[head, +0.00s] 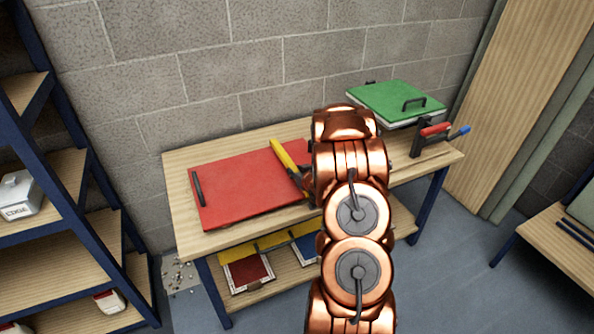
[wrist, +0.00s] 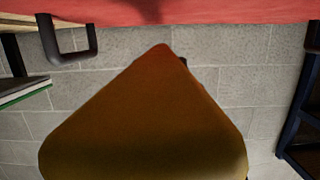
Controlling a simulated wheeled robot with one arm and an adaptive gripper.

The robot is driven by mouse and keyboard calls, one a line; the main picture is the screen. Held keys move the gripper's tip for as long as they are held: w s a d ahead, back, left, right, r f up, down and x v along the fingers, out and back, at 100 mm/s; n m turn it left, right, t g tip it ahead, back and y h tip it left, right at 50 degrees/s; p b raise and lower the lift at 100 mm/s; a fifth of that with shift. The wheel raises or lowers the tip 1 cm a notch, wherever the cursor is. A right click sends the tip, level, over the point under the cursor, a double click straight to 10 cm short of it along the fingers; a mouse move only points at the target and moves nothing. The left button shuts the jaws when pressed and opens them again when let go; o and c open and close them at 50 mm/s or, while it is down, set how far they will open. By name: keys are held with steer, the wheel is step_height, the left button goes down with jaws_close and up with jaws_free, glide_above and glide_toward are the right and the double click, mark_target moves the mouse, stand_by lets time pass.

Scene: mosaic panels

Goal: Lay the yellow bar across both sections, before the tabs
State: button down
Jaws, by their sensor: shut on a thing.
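The yellow bar (head: 289,160) is held above the red panel on the workbench and tilts in the head view. In the wrist view the bar (wrist: 145,125) fills the middle and blocks much of what lies beyond. My gripper (head: 303,186) is shut on it, with its fingers mostly hidden behind my copper arm. The red panel (head: 240,185) lies flat on the bench; it also shows along the top of the wrist view (wrist: 220,10). I cannot make out a seam between two sections, or any tabs. The panel's right part is hidden by my arm.
The red panel has a black handle (head: 198,188) at its left. A green panel (head: 395,100) and a red-handled clamp (head: 434,130) are at the bench's right. The lower shelf holds framed red (head: 246,271) and blue pieces. A block wall stands behind.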

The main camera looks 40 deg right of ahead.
steer(key=shift+w+d+p, duration=0.15)
steer(key=shift+w+d, duration=0.1)
steer(key=shift+d, duration=0.2)
steer(key=shift+w+d+p, duration=0.15)
steer(key=shift+w+d, duration=0.05)
steer(key=shift+d, duration=0.25)
step_height(320, 180, down, 4)
steer(key=shift+d+r+b, duration=0.1)
steer(key=shift+r+b, duration=0.05)
steer(key=shift+b, duration=0.25)
steer(key=shift+f+b, duration=0.45)
steer(key=shift+f, duration=0.15)
steer(key=c, duration=0.9)
jaws_free()
steer(key=shift+r, duration=0.1)
steer(key=shift+r+p, duration=0.6)
steer(key=shift+r, duration=0.05)
steer(key=shift+s, duration=0.25)
steer(key=b+v, duration=0.3)
steer(key=v, duration=0.8)
steer(key=shift+s+a+r, duration=0.1)
steer(key=shift+a, duration=0.15)
